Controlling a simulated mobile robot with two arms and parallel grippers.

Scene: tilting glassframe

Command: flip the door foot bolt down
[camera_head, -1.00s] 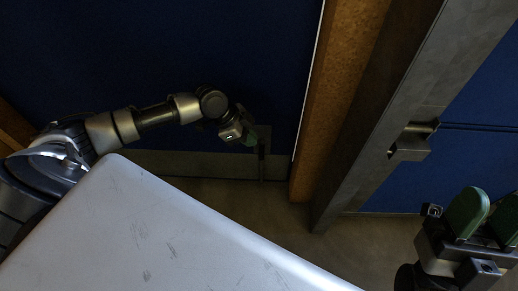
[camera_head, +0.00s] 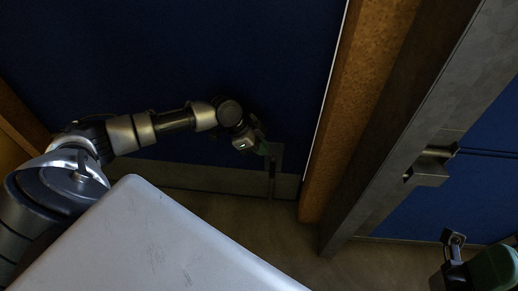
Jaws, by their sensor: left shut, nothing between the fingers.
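The door foot bolt (camera_head: 272,182) is a slim dark upright piece at the bottom of the dark blue door (camera_head: 230,60), over the grey kick plate (camera_head: 200,176). My left gripper (camera_head: 268,152) reaches in from the left and is shut and empty.
A brown wooden post (camera_head: 358,90) and a grey metal frame (camera_head: 400,125) with a latch-like block (camera_head: 430,165) stand right of the door. My pale body covers the lower left. Bare floor (camera_head: 270,225) lies below the door.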

